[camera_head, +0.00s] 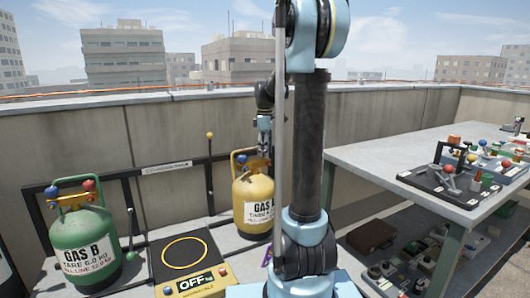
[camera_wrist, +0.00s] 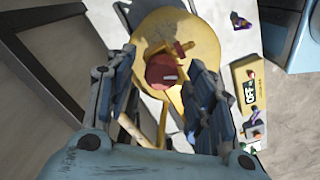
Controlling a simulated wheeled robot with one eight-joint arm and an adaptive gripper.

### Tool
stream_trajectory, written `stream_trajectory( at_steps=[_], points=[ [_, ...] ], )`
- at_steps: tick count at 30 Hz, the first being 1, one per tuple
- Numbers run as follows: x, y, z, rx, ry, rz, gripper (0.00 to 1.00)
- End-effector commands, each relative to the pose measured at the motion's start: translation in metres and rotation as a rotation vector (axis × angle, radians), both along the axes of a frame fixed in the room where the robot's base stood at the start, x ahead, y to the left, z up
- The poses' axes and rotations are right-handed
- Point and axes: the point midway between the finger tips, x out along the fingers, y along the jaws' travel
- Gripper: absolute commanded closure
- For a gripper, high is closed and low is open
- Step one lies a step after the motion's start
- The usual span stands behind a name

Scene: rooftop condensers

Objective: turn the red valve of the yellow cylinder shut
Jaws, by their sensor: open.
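The yellow cylinder (camera_head: 254,205) stands by the wall rail in the head view, left of my arm, labelled "GAS". In the wrist view I look down on its round yellow top (camera_wrist: 203,42). The red valve (camera_wrist: 163,71) sits there, with a yellow-brown fitting beside it. My gripper (camera_wrist: 164,80) is open, one finger on each side of the red valve in the picture. I cannot tell whether either finger touches it. In the head view, the gripper is above the cylinder and the red valve is not clearly visible.
A green cylinder (camera_head: 83,240) with red and blue knobs stands at left. Between the cylinders are a dark panel with a yellow ring (camera_head: 185,250) and a yellow box marked OFF (camera_head: 193,285). A grey table (camera_head: 375,155) with tools stands at right, cluttered underneath.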

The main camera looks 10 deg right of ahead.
Motion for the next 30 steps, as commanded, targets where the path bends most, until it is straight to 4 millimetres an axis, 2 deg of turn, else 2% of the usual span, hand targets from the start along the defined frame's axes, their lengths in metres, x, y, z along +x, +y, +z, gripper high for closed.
stream_trajectory(
  at_steps=[9,10,15,16,30],
  points=[
    [0.0000,0.0001,-0.0026,0.000,0.000,0.000,0.51],
    [0.0000,0.0001,-0.0026,0.000,0.000,0.000,0.53],
    [0.0001,0.0002,-0.0025,0.000,0.000,0.000,0.92],
    [0.0002,0.0002,-0.0025,0.000,0.000,0.000,0.95],
    [0.0009,-0.0014,-0.0024,0.000,-0.001,-0.079,0.95]
  ],
)
